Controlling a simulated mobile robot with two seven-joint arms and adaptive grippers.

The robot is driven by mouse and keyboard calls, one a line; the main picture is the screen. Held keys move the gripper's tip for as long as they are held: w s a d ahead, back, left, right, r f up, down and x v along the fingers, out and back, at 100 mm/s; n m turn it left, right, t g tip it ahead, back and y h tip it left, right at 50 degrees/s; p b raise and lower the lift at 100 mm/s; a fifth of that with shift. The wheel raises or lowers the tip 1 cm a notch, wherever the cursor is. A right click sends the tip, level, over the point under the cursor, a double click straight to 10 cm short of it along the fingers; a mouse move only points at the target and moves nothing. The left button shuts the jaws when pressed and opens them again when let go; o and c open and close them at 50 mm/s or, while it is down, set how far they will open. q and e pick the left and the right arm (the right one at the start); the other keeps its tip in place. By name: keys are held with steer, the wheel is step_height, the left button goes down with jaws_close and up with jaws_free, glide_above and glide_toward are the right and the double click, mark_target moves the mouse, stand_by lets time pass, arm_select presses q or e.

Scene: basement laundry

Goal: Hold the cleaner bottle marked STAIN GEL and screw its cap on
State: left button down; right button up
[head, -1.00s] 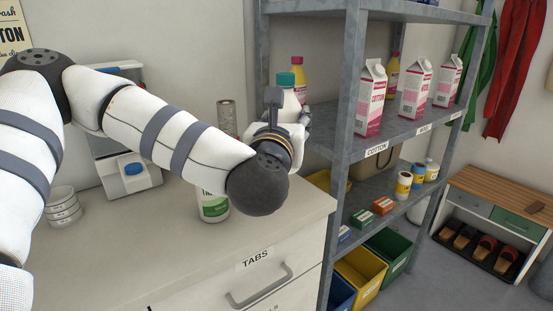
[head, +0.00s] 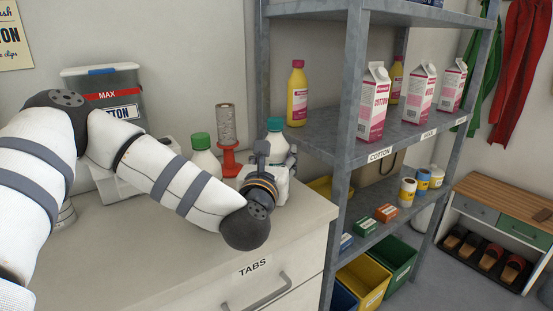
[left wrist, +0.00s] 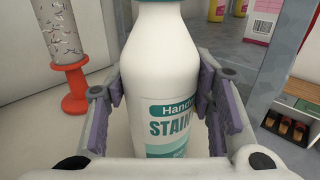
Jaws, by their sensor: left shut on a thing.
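The white STAIN GEL bottle (head: 273,138) stands upright in my left gripper (head: 275,165), over the right back part of the counter. In the left wrist view the bottle (left wrist: 160,65) shows "Hand" and "STAIN" on its teal and white label, with gripper pads on both sides. A teal cap (head: 275,124) is at the bottle's top; how tightly it sits cannot be told. The bottle's base is hidden by the gripper, so I cannot tell whether it touches the counter. My right gripper is not in view.
A white bottle with a green cap (head: 203,158) stands behind my left forearm. A red stand (head: 231,160) holding a patterned cylinder is beside it. A grey shelf post (head: 347,130) rises close to the right. The counter front (head: 190,265) is clear.

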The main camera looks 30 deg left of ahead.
arm_select(q)
steer(key=shift+f, duration=0.1)
steer(key=c, duration=1.2)
jaws_free()
steer(key=shift+f, duration=0.15)
steer(key=o, duration=0.5)
steer(key=shift+c, duration=0.2)
